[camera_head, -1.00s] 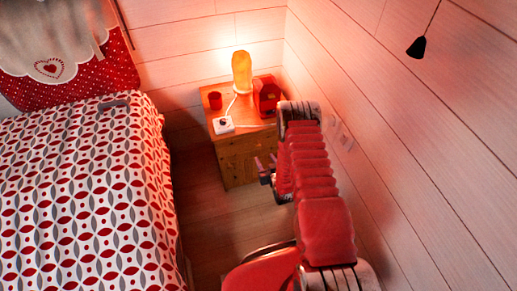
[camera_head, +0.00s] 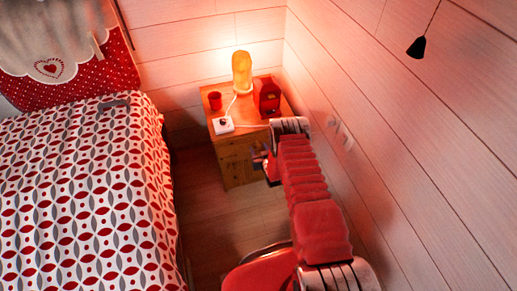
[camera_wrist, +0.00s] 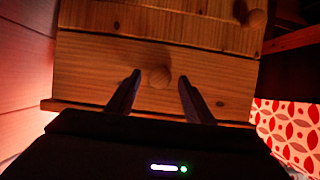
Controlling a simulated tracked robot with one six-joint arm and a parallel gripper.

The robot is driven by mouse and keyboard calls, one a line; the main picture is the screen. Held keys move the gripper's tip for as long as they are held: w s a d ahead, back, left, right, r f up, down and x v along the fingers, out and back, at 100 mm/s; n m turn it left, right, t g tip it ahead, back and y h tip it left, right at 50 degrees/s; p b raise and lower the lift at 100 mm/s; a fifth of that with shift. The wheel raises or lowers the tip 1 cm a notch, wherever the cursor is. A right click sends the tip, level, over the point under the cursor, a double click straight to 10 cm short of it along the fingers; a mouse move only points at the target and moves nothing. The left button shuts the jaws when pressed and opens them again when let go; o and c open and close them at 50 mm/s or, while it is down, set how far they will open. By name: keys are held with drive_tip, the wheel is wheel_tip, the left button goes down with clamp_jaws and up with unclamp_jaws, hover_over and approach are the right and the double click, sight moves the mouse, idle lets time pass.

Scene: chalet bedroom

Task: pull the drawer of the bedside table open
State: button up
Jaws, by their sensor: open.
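The wooden bedside table (camera_head: 238,160) stands in the corner between the bed and the right wall. In the wrist view its drawer front (camera_wrist: 90,70) fills the middle, with a round wooden knob (camera_wrist: 160,79). My gripper (camera_wrist: 161,80) is open, one finger on each side of this knob in the picture. I cannot tell whether the fingers reach around it or touch it. The drawer looks shut. In the head view my gripper (camera_head: 268,166) is at the table's front, partly hidden by my arm, and the knob cannot be made out.
A second knob (camera_wrist: 257,18) sits on another front panel. The bed (camera_head: 85,190) is left; the wall (camera_head: 400,150) is close right.

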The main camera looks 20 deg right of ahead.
drive_tip(key=shift+w+f, duration=0.2)
drive_tip(key=shift+w, duration=0.3)
drive_tip(key=shift+c, duration=0.2)
clamp_jaws()
